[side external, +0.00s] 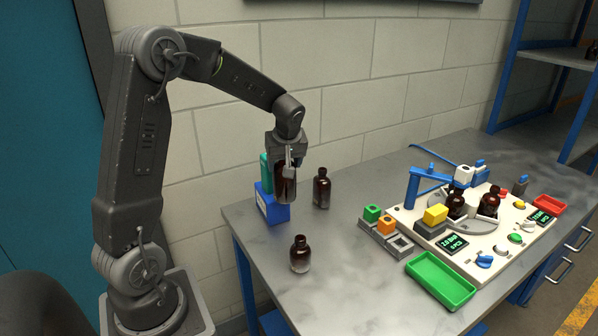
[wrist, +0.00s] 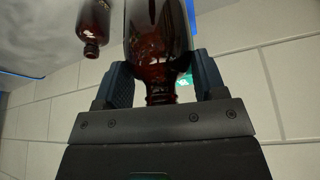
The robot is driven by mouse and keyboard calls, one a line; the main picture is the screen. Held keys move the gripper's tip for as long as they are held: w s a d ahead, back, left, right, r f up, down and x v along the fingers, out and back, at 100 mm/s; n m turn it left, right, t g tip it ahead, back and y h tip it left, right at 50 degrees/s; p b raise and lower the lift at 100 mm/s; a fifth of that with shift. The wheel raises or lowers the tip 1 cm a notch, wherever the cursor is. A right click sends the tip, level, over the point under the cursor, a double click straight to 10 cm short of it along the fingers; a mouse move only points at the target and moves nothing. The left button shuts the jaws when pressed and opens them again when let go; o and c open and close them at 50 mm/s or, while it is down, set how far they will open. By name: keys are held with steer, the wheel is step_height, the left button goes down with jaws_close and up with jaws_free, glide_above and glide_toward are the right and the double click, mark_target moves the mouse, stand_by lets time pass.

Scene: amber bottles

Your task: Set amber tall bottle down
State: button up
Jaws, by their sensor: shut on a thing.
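My gripper (side external: 286,160) points down in the side external view, shut on an amber tall bottle (side external: 285,186). The bottle hangs upright below the jaws, in front of the blue box; whether its base touches anything is hard to tell. In the wrist view my gripper (wrist: 162,82) has one finger on each side of this bottle (wrist: 158,35), near its neck and shoulder. A second amber tall bottle (side external: 321,189) stands upright on the table just to the right; an amber bottle also shows in the wrist view (wrist: 93,25).
A shorter amber bottle (side external: 300,256) stands nearer the front edge. A blue box (side external: 270,207) with a green thing (side external: 265,171) is at the left table edge. Coloured blocks (side external: 386,224), a green tray (side external: 440,280) and a white station (side external: 480,235) holding bottles fill the right.

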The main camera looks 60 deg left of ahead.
steer(key=shift+s+r, duration=0.15)
steer(key=shift+r, duration=0.05)
steer(key=w+d+m+t+h, duration=0.1)
steer(key=w+d+m, duration=0.25)
steer(key=d, duration=0.85)
steer(key=w+d+m+t+h, duration=0.1)
steer(key=w+d+m+t, duration=0.3)
steer(key=d, duration=0.9)
step_height(320, 180, down, 11)
steer(key=s+m+g, duration=0.1)
steer(key=g, duration=0.1)
steer(key=shift+s+d+r, duration=0.2)
steer(key=shift+s+d, duration=0.05)
steer(key=shift+f, duration=0.1)
steer(key=o, duration=1.3)
